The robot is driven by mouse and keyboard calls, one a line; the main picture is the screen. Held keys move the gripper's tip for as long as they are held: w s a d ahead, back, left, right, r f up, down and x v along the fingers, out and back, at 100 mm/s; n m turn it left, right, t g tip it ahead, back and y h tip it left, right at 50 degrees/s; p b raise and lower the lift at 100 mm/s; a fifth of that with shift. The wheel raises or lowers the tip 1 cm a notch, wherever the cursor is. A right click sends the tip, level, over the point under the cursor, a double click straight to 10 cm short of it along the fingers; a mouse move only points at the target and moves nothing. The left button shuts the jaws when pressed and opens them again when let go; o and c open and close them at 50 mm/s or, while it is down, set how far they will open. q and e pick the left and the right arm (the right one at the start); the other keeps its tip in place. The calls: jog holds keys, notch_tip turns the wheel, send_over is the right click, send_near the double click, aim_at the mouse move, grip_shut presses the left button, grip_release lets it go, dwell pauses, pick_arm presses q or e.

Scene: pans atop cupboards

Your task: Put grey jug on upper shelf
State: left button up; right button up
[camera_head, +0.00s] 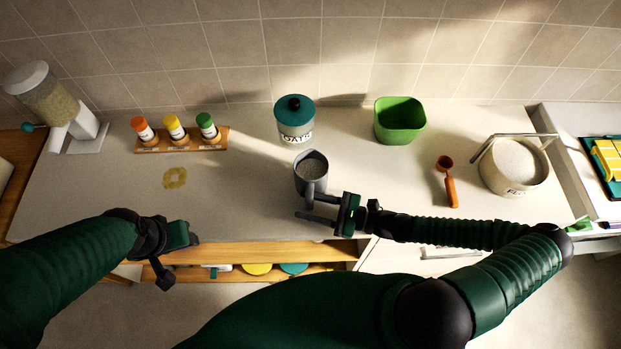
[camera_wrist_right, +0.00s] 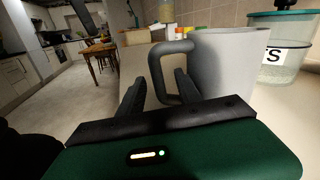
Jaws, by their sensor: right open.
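The grey jug (camera_head: 311,168) stands upright on the counter near its front edge, with something pale and grainy inside. Its handle points toward the front. My right gripper (camera_head: 318,208) is open at the handle. In the right wrist view, the jug (camera_wrist_right: 228,65) fills the middle right, and its handle reaches between the fingers of the right gripper (camera_wrist_right: 160,95). The fingers do not look closed on it. My left gripper (camera_head: 176,262) hangs in front of the counter's left part, away from the jug; its jaws are unclear. An open wooden shelf (camera_head: 320,252) shows below the counter top.
A teal-lidded oats jar (camera_head: 295,120) stands behind the jug. A green bin (camera_head: 400,121), an orange scoop (camera_head: 447,185) and a flour pot (camera_head: 514,168) are to the right. A spice rack (camera_head: 180,140) and a grain dispenser (camera_head: 52,100) are at the left. The left counter is mostly clear.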

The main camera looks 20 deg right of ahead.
jog(key=shift+d, duration=0.2)
jog(key=c, duration=0.7)
grip_shut()
jog(key=shift+a, duration=0.15)
jog(key=shift+r, duration=0.1)
